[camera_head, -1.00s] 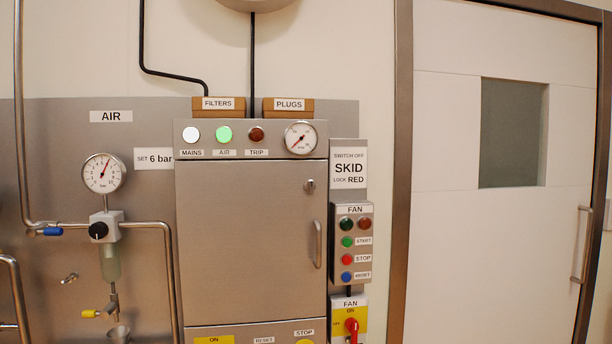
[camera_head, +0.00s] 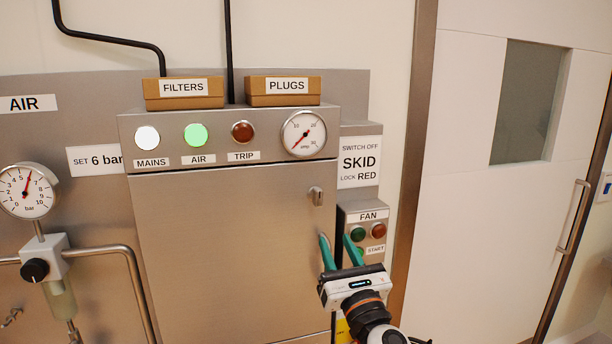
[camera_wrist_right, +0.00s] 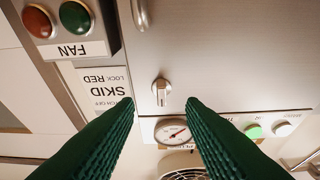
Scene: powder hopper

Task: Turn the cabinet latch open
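The cabinet latch (camera_head: 316,195) is a small metal turn knob near the upper right corner of the grey cabinet door (camera_head: 230,250). In the right wrist view the latch (camera_wrist_right: 161,92) shows ahead, near the middle, between the two fingers and apart from them. My right gripper (camera_head: 340,245) is open and empty, with green fingers, just below the latch in the head view. Its fingers (camera_wrist_right: 160,110) also show wide apart in the wrist view. The door is shut. Its handle is hidden behind my right gripper in the head view but shows in the wrist view (camera_wrist_right: 140,14). My left gripper is not in view.
The fan control box (camera_head: 366,222) with lamps and buttons stands right of the cabinet, close to my right gripper. A panel with lamps and a dial gauge (camera_head: 304,133) lies above the door. Boxes labelled FILTERS (camera_head: 183,102) and PLUGS (camera_head: 287,100) sit on top.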

